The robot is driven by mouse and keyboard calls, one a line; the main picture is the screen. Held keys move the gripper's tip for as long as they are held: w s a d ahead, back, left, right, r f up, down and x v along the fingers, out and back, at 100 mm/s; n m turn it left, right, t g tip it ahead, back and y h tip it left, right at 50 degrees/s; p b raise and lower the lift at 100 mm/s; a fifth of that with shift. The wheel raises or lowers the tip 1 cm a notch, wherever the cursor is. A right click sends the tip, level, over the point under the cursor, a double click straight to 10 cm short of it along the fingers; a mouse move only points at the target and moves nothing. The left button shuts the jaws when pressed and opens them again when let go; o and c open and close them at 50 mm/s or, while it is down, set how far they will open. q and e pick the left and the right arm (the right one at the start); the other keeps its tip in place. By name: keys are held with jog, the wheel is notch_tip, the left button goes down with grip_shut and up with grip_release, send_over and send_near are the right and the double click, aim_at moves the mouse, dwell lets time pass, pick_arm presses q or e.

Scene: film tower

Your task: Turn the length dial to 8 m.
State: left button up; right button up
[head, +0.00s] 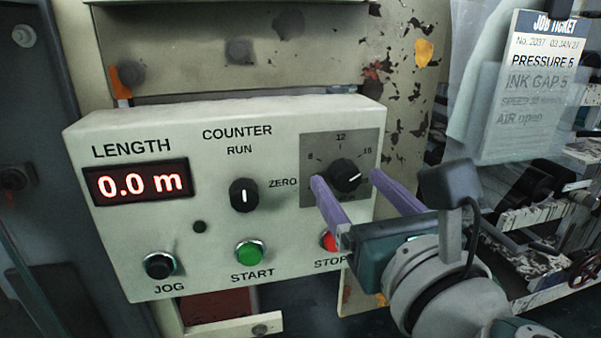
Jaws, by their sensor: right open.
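The length dial (346,175) is a black round knob on a grey square plate (315,143) at the right of the control panel. The figures 8, 12 and one that looks like 16 show around it. Its white pointer line seems to point right, below the right-hand figure; the lower marks are hidden by my gripper. My right gripper (345,177) is open, its two purple fingers apart on the left and right of the dial, with no clear contact. The red length display (136,184) reads 0.0 m. My left gripper is not in view.
A job ticket (545,60) hangs at upper right.

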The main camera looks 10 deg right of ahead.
jog(key=shift+w, duration=0.55)
grip_shut()
